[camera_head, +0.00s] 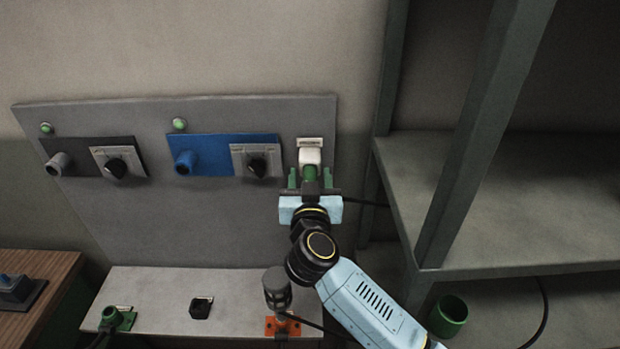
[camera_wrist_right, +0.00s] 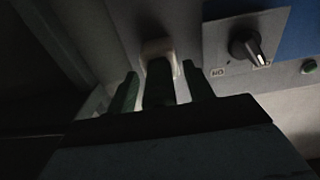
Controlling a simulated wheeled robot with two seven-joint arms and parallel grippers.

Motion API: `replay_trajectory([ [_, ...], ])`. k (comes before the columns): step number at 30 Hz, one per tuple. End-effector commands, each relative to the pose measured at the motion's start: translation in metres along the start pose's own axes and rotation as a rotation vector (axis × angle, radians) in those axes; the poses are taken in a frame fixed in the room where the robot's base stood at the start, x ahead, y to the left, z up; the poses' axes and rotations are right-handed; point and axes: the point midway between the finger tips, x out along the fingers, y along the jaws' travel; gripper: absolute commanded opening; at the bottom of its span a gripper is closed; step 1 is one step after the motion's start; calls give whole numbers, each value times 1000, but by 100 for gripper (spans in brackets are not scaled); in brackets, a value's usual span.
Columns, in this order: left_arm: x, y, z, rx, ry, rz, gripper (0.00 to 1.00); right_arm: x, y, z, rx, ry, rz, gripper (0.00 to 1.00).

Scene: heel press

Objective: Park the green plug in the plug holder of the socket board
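The green plug (camera_head: 310,173) points up into the white plug holder (camera_head: 310,156) at the right edge of the grey socket board (camera_head: 150,215). Its tip is hidden inside the holder. In the right wrist view the plug (camera_wrist_right: 159,85) stands between my fingers, below the pale holder (camera_wrist_right: 157,47). My right gripper (camera_head: 310,180) is open around the plug, with a visible gap on each side; its two fingers also show in the right wrist view (camera_wrist_right: 162,88). My left gripper is out of view.
A black panel (camera_head: 80,154) and a blue panel (camera_head: 208,146) carry sockets and knobs. Below is a ledge (camera_head: 160,285) with a grey connector (camera_head: 277,287) on an orange base. A grey shelf rack (camera_head: 500,200) stands close on the right, with a green cup (camera_head: 448,315) low down.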

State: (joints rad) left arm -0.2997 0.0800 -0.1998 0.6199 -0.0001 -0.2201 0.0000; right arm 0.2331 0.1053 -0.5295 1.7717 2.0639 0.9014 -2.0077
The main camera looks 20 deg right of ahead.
Motion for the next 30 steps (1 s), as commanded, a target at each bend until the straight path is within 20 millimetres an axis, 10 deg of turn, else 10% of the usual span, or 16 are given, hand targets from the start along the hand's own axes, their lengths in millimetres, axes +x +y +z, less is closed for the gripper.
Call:
replay_trajectory([
  [8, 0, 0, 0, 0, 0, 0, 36, -8, 0, 1, 0, -1, -1, 52],
  [30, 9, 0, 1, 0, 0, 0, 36, -132, 0, 0, 1, -1, 0, 52],
])
